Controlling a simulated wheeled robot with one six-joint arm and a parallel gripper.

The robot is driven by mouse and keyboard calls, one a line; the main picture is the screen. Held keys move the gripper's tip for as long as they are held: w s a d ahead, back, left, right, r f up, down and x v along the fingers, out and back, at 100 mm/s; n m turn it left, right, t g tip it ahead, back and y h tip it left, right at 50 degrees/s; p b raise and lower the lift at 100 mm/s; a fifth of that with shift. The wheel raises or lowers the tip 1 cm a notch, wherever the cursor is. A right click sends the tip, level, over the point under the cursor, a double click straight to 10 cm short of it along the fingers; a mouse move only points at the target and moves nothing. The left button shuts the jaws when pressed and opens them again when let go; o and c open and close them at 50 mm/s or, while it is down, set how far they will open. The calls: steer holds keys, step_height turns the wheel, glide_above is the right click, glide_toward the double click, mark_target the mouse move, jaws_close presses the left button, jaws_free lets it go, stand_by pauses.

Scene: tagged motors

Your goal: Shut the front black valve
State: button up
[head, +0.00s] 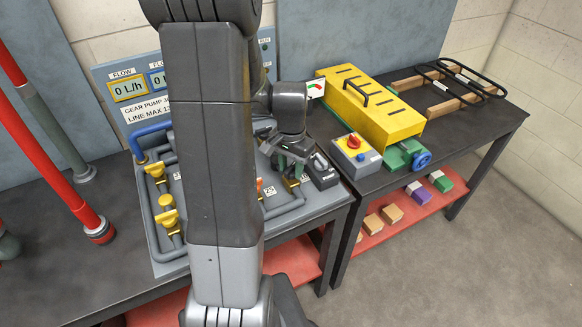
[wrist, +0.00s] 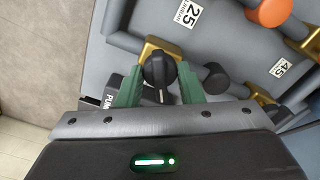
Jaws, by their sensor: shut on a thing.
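A black valve handle (wrist: 160,69) on a brass-coloured body (wrist: 148,46) shows in the wrist view. My gripper (wrist: 161,88) has its two green fingers on either side of this handle and is shut on it. In the head view my gripper (head: 286,172) is down at the right part of the pipe panel, and its wrist and fingers hide the handle there.
A dark box marked PUMP (wrist: 110,98) sits close to the left finger. An orange knob (wrist: 268,12) and grey pipes lie nearby. Yellow valves (head: 167,213) stand at the panel's left. A grey box with a red knob (head: 354,151) is to the right. The flow display (head: 128,89) reads 0 L/h.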

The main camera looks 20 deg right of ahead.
mark_target(291, 167)
steer(key=m, duration=0.5)
steer(key=shift+m+b, duration=0.3)
steer(key=shift+m, duration=0.1)
stand_by(0.4)
steer(key=o, duration=1)
step_height(291, 167, up, 14)
steer(key=shift+f, duration=0.1)
